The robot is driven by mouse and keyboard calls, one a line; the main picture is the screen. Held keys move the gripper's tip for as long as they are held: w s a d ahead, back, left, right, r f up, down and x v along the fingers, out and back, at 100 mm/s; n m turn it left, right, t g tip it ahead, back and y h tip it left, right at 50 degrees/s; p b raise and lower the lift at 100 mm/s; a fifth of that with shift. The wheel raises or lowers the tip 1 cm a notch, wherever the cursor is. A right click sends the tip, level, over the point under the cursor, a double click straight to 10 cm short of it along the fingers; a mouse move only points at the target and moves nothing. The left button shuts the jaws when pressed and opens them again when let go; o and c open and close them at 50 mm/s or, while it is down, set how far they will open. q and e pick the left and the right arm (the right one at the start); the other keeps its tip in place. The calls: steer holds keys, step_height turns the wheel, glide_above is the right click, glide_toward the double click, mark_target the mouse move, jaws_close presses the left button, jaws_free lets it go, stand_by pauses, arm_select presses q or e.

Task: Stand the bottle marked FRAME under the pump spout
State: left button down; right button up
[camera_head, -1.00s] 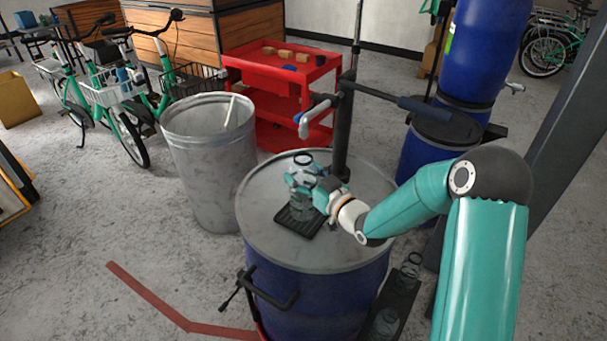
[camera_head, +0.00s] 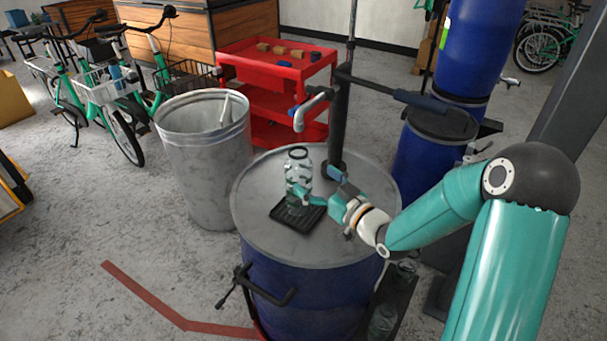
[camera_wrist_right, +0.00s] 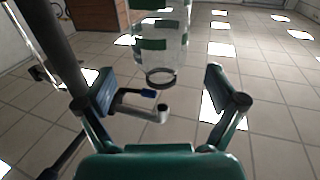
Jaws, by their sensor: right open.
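A clear bottle (camera_head: 299,165) with a dark neck ring and green bands stands upright on the black drip tray (camera_head: 284,216) on the drum lid. The pump spout (camera_head: 300,121) hangs above the bottle's open mouth. I cannot read any marking on it. My right gripper (camera_head: 320,184) is open, to the right of the bottle, one finger low in front of it. In the right wrist view the bottle (camera_wrist_right: 160,45) is beyond the spread fingers of my gripper (camera_wrist_right: 160,86), with clear gaps on both sides. My left gripper is out of view.
The pump column (camera_head: 338,125) rises behind the tray, with its lever (camera_head: 420,103) to the right. Other clear bottles (camera_head: 383,320) stand low beside the blue drum (camera_head: 310,310). A metal bin (camera_head: 200,160) and a red cart (camera_head: 262,70) stand behind left.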

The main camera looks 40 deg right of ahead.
steer(key=s, duration=0.3)
steer(key=s+b, duration=0.1)
steer(key=s, duration=0.1)
steer(key=shift+s+d, duration=0.2)
steer(key=shift+s, duration=0.2)
